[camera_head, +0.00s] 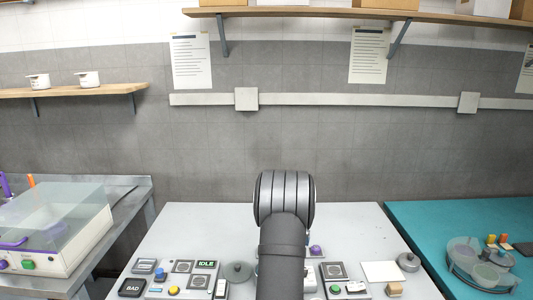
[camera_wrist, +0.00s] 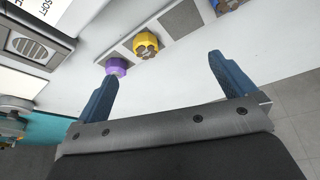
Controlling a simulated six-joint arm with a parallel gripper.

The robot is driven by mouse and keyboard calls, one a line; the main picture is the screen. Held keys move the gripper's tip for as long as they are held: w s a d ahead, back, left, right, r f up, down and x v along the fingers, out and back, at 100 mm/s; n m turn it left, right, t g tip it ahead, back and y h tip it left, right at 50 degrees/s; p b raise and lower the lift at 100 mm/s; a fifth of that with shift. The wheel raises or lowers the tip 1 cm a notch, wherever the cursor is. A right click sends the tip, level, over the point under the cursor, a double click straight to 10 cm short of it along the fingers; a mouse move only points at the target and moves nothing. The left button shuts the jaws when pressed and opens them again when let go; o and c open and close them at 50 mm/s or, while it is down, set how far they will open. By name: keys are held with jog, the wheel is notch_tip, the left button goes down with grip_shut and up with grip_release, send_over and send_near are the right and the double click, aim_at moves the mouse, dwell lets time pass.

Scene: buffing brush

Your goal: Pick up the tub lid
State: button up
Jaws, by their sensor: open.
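Two grey round pieces with a small knob on top lie on the light table in the head view. One grey knobbed disc (camera_head: 238,271) is just left of my arm, and the other grey knobbed piece (camera_head: 408,262) is at the table's right edge. I cannot tell for certain which is the tub lid. My gripper (camera_wrist: 163,68) is open and empty in the wrist view, its two blue fingers apart above a strip with knobs. The arm hides the gripper in the head view. A grey round piece (camera_wrist: 14,103) shows at the wrist view's left edge.
A yellow knob (camera_wrist: 146,44) and a purple knob (camera_wrist: 117,67) are near the fingers. Control panels with buttons (camera_head: 174,290) flank my arm. A white pad (camera_head: 382,271) and a wooden-looking block (camera_head: 394,289) lie right. A teal table (camera_head: 440,225) stands beyond.

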jog(key=shift+a+f, duration=0.3)
jog(key=shift+a, duration=0.25)
jog(key=c, duration=1.2)
jog(key=s+a+r, duration=0.3)
jog(key=a, duration=0.3)
jog(key=s+a+r, duration=0.3)
jog(key=a, duration=0.4)
send_near(237, 266)
jog(key=x, duration=0.3)
jog(key=shift+s+d+f, duration=0.1)
jog(key=shift+s+d, duration=0.05)
jog(key=shift+w+x, duration=0.15)
jog(key=shift+x, duration=1.3)
jog(key=shift+w+x, duration=0.1)
jog(key=shift+x, duration=1.35)
